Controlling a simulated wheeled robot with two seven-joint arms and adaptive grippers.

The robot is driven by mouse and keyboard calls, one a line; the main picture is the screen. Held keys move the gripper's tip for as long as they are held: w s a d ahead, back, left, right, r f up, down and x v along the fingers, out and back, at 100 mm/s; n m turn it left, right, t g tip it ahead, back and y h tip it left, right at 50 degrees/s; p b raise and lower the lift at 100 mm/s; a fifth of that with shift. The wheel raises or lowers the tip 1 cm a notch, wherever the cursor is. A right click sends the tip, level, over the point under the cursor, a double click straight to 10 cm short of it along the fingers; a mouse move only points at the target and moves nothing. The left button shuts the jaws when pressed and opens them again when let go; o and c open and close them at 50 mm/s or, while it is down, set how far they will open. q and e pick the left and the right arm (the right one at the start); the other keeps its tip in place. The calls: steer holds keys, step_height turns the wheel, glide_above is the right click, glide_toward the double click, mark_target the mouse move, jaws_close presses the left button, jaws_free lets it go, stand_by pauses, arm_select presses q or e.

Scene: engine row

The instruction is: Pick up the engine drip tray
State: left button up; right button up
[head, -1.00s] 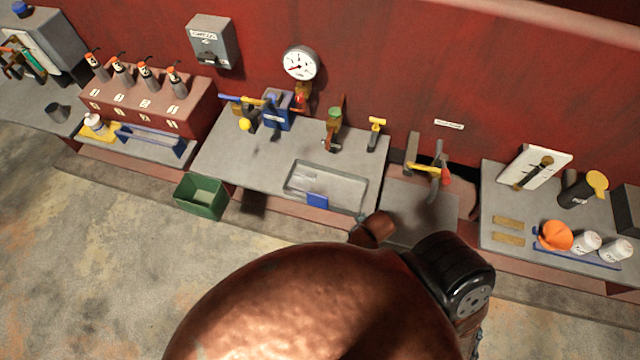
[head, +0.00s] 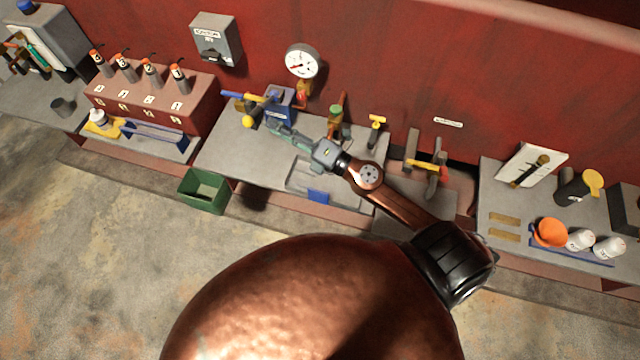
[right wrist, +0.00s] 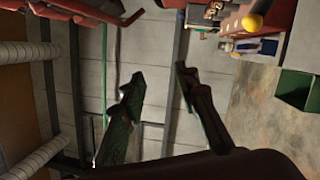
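The engine drip tray (head: 347,199) is a shallow grey tray with a blue tab (head: 318,196) on its front edge. It sits on the middle grey bench in the head view, and my right arm hides part of it. My right gripper (head: 281,133) is above the bench, up and left of the tray, near the blue device with the yellow knob. In the right wrist view its two fingers (right wrist: 157,76) are spread with nothing between them. I cannot pick out the tray in that view. My left gripper is not in view.
A blue device (head: 279,104), a green-topped fitting (head: 336,120) and a yellow-handled valve (head: 376,127) stand at the bench's back. A round gauge (head: 302,61) hangs on the red wall. A green bin (head: 203,191) stands on the floor. The floor at left is clear.

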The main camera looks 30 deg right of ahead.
steer(key=s+a+f+n+g+y, duration=0.2)
steer(key=a+f+n+g+y, duration=0.15)
steer(key=a+n, duration=0.2)
steer(key=n+g+h, duration=1)
steer(key=n, duration=0.1)
glide_above(315, 190)
steer(key=s+d, duration=0.1)
steer(key=d, duration=0.1)
step_height(315, 190, down, 23)
steer(key=shift+g, duration=0.25)
steer(key=p+x, duration=0.1)
steer(key=x, duration=0.1)
steer(key=p+x, duration=0.1)
steer(key=x, duration=0.3)
steer(key=shift+s+a+f+p, duration=0.2)
steer(key=shift+a+f+p, duration=0.1)
steer(key=shift+a+p, duration=0.1)
steer(key=shift+w+f, duration=0.1)
steer(key=shift+f, duration=0.25)
